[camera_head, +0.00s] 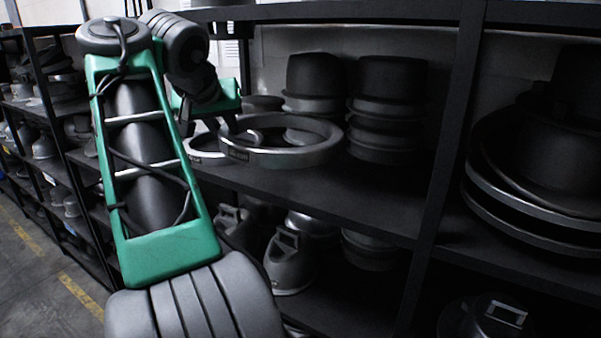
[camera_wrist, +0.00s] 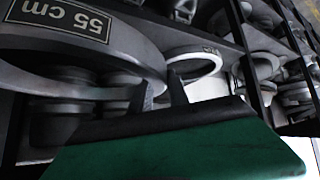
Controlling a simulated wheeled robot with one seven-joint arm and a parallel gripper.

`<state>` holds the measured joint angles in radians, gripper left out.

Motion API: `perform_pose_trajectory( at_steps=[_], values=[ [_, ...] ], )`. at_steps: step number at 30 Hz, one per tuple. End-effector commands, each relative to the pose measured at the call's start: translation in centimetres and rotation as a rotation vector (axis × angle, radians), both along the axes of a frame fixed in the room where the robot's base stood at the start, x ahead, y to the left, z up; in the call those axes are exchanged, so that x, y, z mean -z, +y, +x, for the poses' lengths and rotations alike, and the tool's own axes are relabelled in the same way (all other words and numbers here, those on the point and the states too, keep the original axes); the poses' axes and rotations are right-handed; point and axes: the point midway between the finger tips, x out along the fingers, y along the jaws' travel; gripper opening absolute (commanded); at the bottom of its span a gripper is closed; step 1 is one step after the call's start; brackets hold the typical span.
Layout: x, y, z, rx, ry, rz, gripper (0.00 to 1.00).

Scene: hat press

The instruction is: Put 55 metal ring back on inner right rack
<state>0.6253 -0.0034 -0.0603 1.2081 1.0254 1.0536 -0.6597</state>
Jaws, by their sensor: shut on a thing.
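The 55 metal ring (camera_head: 290,157) is a large dark grey hoop, roughly level, above the middle shelf in the head view. In the wrist view its wall (camera_wrist: 115,47) carries a "55 cm" label. My gripper (camera_head: 229,124) is shut on its left side; the fingers (camera_wrist: 161,92) also show in the wrist view. A second ring (camera_head: 201,157) sits behind and left of it, and shows paler in the wrist view (camera_wrist: 201,62). I cannot tell whether the held ring touches the shelf (camera_head: 345,193) or the second ring.
Stacked dark hat moulds (camera_head: 389,105) stand behind and right of the ring. A black upright post (camera_head: 448,130) separates this bay from one with large discs (camera_head: 520,205). More moulds (camera_head: 288,262) stand on the shelf below. The middle shelf's front right part is clear.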

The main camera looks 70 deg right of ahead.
Motion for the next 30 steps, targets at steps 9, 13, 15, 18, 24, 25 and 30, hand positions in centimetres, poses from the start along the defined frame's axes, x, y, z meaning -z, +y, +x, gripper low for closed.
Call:
perform_pose_trajectory(
  at_steps=[9,13,15,18,24,25,30],
  values=[
    [3.5,-7.1,-0.3,0.013,0.003,-0.002,0.0],
    [5.8,-10.2,-0.2,0.011,0.004,-0.002,0.0],
    [7.1,-11.4,-0.1,0.01,0.003,-0.004,0.0],
    [8.4,-12.6,0.0,0.008,0.002,-0.003,0.0],
    [10.3,-14.2,0.1,0.006,0.002,-0.003,0.0],
    [10.9,-14.0,0.0,0.007,0.001,-0.004,0.0],
    [12.7,-14.0,0.1,0.004,0.0,-0.006,0.0]
  ],
)
